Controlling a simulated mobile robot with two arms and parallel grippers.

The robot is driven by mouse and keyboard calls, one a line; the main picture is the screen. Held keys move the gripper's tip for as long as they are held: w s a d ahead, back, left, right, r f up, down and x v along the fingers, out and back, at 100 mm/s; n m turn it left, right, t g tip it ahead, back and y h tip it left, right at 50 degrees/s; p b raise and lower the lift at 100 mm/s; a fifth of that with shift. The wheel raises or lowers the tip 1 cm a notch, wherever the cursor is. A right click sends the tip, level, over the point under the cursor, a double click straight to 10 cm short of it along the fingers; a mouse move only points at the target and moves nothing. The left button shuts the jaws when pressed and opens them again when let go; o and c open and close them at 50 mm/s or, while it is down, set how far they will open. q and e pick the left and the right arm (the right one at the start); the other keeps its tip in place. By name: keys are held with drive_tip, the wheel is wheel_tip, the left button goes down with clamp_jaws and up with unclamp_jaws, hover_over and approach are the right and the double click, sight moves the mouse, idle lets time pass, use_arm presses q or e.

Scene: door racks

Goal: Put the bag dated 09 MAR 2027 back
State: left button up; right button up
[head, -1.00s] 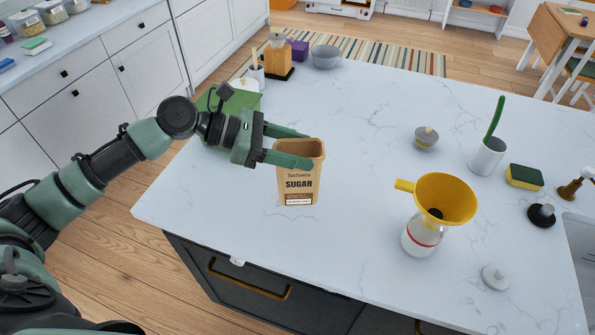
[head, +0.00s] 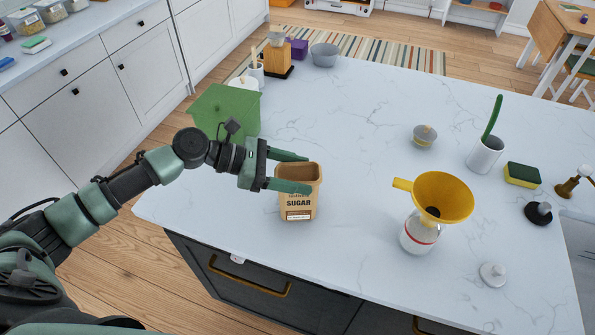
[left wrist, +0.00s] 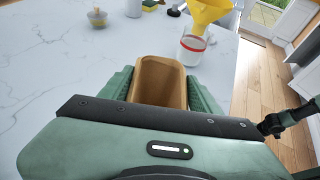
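A tan, open-topped bag marked SUGAR (head: 299,204) is upright over the near left part of the white counter. It has a white strip low on its front; any date there is too small to read. My left gripper (head: 291,172) has one finger along the near side of the bag and one along the far side, and looks shut on it near the top. In the left wrist view the bag (left wrist: 161,82) sits between both fingers. I cannot tell whether its base touches the counter.
A yellow funnel (head: 444,195) sits in a glass jar (head: 418,236) to the right. A green object (head: 224,110) stands behind my left wrist. The counter's front edge is close to the bag. The middle of the counter (head: 350,125) is clear.

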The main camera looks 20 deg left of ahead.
use_arm(q)
drive_tip(key=shift+o, duration=0.3)
drive_tip(key=b+v, duration=0.3)
drive_tip(key=v, duration=0.9)
drive_tip(key=shift+b, duration=0.35)
drive_tip(key=shift+r, duration=0.1)
